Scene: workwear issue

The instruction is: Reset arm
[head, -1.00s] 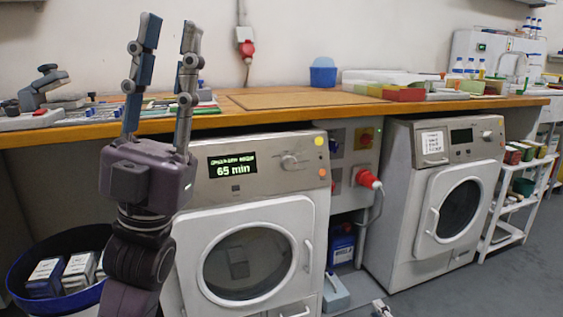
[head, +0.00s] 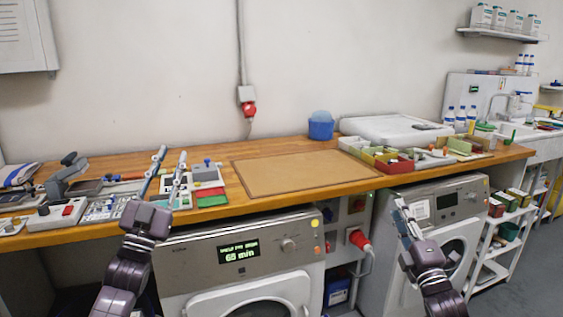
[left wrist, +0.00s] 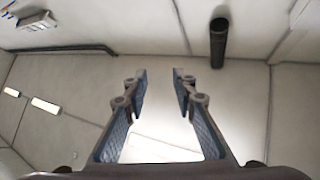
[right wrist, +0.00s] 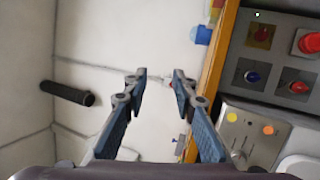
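My left gripper (head: 171,160) points upward in front of the left part of the wooden counter in the head view. Its two fingers stand apart with nothing between them; they also show apart in the left wrist view (left wrist: 159,82). My right gripper (head: 402,208) is in front of the right washing machine (head: 462,205). In the right wrist view its fingers (right wrist: 159,82) are apart and empty, with the wall and counter edge beyond.
The wooden counter (head: 222,208) carries tools and small devices at the left, a tan board (head: 300,174) in the middle and trays (head: 385,160) at the right. The left washing machine (head: 190,265) reads 65 min.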

